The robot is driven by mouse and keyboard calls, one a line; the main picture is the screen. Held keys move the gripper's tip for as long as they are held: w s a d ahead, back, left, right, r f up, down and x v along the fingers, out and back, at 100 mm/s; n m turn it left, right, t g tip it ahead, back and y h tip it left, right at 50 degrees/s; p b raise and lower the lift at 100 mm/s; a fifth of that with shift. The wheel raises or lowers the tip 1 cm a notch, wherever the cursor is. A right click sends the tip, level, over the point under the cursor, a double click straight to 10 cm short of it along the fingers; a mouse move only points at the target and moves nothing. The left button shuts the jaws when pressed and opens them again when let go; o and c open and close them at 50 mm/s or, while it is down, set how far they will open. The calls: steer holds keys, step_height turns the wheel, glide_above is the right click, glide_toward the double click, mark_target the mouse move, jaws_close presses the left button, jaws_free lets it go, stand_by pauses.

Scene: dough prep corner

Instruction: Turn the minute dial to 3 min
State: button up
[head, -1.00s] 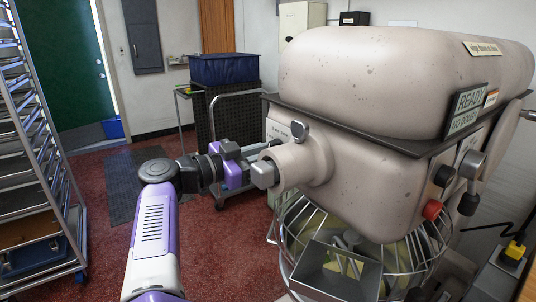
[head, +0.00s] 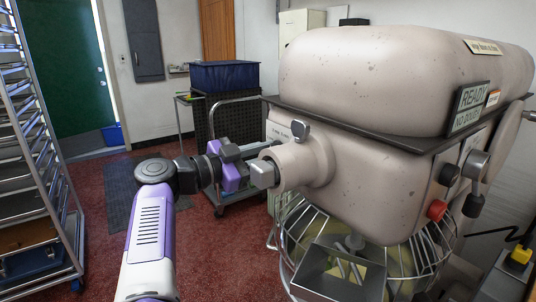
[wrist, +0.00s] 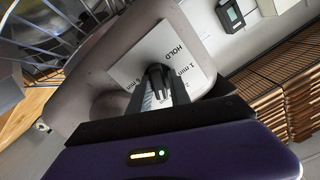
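The minute dial's white plate (wrist: 168,52) is on the side of the beige mixer (head: 400,85). In the wrist view the plate reads HOLD, 1 min, a partly covered 2, and a 6 min mark on the other side. The dark dial knob (wrist: 158,74) shows at the plate's middle, between my fingertips. My gripper (wrist: 160,88) appears closed around it; the fingers cover the lower plate, and I cannot read the pointer's setting or see a 3 min mark. In the head view my purple gripper (head: 232,177) is left of the mixer's hub, its fingertips hidden.
The mixer's protruding metal hub (head: 264,173) is close to my gripper. A wire bowl guard (head: 440,235) and metal chute (head: 335,272) are below. A cart with a blue bin (head: 224,76) stands behind. A tall rack (head: 60,190) is at left, with open red floor between.

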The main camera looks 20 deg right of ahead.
steer(key=shift+o, duration=1.3)
steer(key=shift+a, duration=0.1)
steer(key=shift+v, duration=2.9)
